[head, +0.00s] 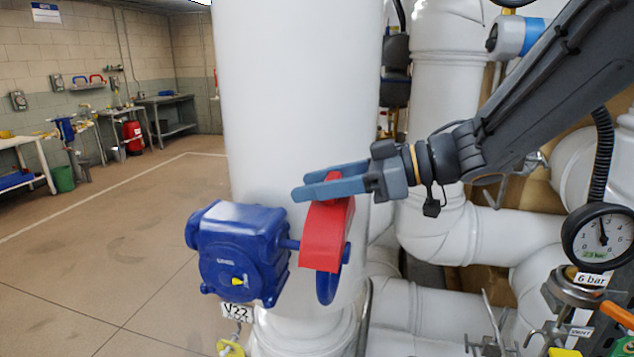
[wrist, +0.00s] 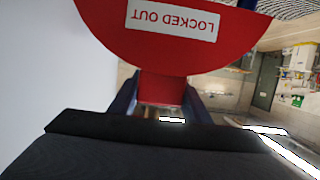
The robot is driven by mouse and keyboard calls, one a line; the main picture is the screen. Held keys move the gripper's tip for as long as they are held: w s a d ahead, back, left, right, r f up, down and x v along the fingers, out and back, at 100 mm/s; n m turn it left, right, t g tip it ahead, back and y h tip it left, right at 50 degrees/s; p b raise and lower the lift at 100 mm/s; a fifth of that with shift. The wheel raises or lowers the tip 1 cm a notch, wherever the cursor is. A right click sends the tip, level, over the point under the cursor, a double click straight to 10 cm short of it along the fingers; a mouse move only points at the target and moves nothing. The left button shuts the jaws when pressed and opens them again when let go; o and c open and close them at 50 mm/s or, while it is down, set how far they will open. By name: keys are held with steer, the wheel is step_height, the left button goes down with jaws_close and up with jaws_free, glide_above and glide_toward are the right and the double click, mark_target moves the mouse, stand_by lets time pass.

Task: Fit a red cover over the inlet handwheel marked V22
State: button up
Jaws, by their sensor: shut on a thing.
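A red cover (head: 325,236) sits over the upper part of the blue handwheel (head: 327,287), whose lower rim shows below it. The handwheel is on a blue gearbox (head: 240,250) with a tag marked V22 (head: 236,311) hanging under it. My gripper (head: 318,190) comes in from the right and is shut on the top of the cover. In the wrist view the cover (wrist: 175,50) reads "LOCKED OUT", upside down, and its tab (wrist: 161,88) is between the fingers. Whether the cover is fully seated on the wheel I cannot tell.
A thick white pipe (head: 300,100) stands right behind the gearbox. More white pipes and a pressure gauge (head: 602,237) crowd the right side.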

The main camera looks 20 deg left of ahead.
steer(key=o, duration=1.2)
steer(key=shift+d, duration=0.1)
